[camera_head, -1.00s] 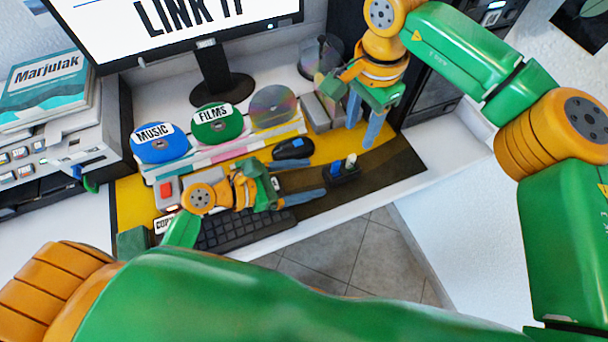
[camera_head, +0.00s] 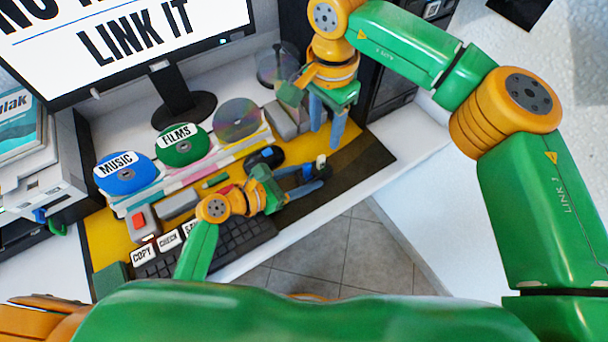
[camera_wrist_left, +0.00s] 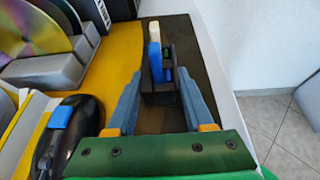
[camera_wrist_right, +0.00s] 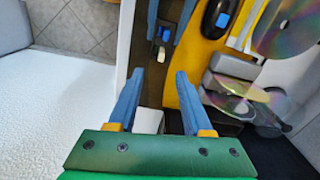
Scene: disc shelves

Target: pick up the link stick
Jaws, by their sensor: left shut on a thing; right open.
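Small blue sticks stand in a black holder (camera_wrist_left: 160,92) on the dark brown strip of the desk mat; one is blue with a white end (camera_wrist_left: 154,42). I cannot tell which stick is the link stick. The holder's lower part is partly hidden by the fingers in the head view. My right gripper (camera_head: 325,138) is open and empty, pointing down above the back right of the mat. The holder also shows in the right wrist view (camera_wrist_right: 166,46).
A black mouse (camera_head: 264,158) and a keyboard (camera_head: 235,238) lie near my left gripper. Music (camera_head: 125,175) and films (camera_head: 182,148) discs and a clear disc (camera_head: 237,120) stand in a rack behind. The monitor (camera_head: 120,35) is at the back. The desk's front edge is close.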

